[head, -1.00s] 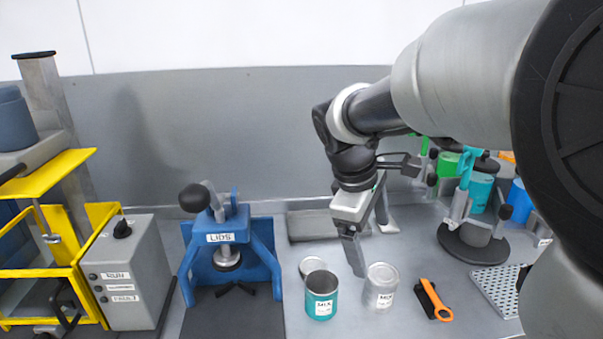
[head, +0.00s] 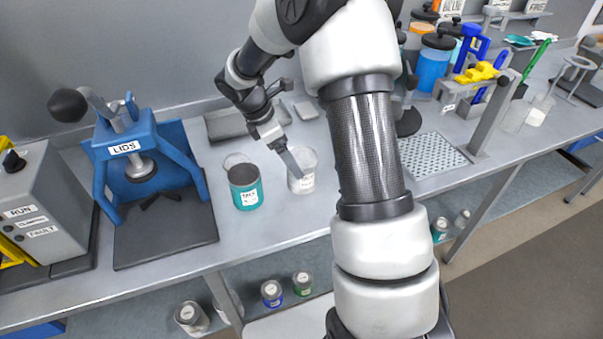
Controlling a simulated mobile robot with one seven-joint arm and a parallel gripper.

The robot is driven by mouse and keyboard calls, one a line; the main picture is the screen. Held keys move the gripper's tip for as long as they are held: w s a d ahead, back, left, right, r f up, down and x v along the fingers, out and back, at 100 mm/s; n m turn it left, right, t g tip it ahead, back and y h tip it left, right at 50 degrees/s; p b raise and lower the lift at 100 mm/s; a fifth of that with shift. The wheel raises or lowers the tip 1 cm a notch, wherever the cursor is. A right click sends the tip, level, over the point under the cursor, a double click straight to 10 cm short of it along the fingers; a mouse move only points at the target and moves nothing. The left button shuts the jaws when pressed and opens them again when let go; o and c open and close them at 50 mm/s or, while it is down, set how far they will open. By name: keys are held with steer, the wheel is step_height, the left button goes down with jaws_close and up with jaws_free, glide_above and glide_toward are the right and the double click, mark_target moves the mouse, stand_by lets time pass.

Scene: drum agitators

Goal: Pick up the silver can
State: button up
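The silver can (head: 302,177), with a white label, stands upright on the grey workbench, just right of an open teal can (head: 246,192). My gripper (head: 292,165) points down at the silver can. One grey finger reaches to the can's upper left side and overlaps it in the picture. The other finger cannot be made out, so I cannot tell whether the gripper is open or touching the can.
A round lid (head: 236,160) lies behind the teal can. The blue LIDS press (head: 140,165) stands to the left. A perforated metal plate (head: 433,160) lies to the right. Several small cans sit on the shelf below. The bench front is clear between press and arm.

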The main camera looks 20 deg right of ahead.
steer(key=shift+x, duration=1.1)
steer(key=x, duration=0.2)
steer(key=d+x, duration=0.1)
steer(key=x, duration=0.2)
steer(key=shift+s+d+r, duration=0.1)
steer(key=shift+s+r, duration=0.05)
steer(key=shift+r, duration=0.1)
steer(key=c, duration=1.5)
